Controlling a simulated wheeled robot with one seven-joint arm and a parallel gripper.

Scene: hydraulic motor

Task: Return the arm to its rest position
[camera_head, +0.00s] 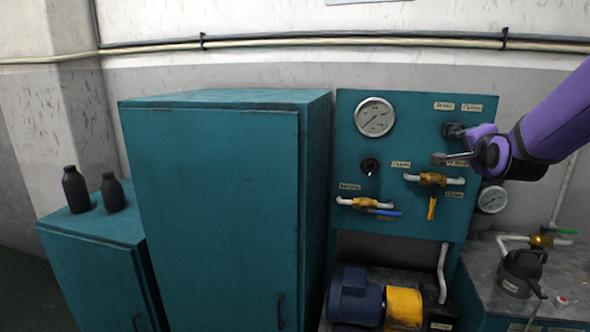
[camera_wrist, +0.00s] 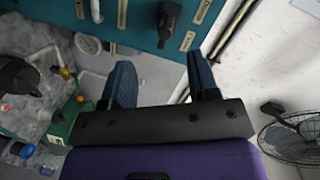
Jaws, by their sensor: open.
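My gripper (camera_head: 446,158) is at the end of my purple arm, which reaches in from the right in the head view. It is in front of the upper right part of the teal control panel (camera_head: 352,225). In the wrist view my gripper (camera_wrist: 163,72) has its two dark blue fingers spread apart, with nothing between them. A black knob or switch (camera_wrist: 168,20) on the panel shows beyond the fingers. The same black knob (camera_head: 455,130) is just above the gripper in the head view. I cannot tell how far the fingers are from the panel.
The panel carries a large gauge (camera_head: 375,117), a blue-handled valve (camera_head: 370,204) and a yellow-handled valve (camera_head: 432,180). A blue and yellow motor (camera_head: 358,301) is below. A tall teal cabinet (camera_head: 215,210) stands left. A black can (camera_head: 521,272) is at right. A fan (camera_wrist: 292,135) shows in the wrist view.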

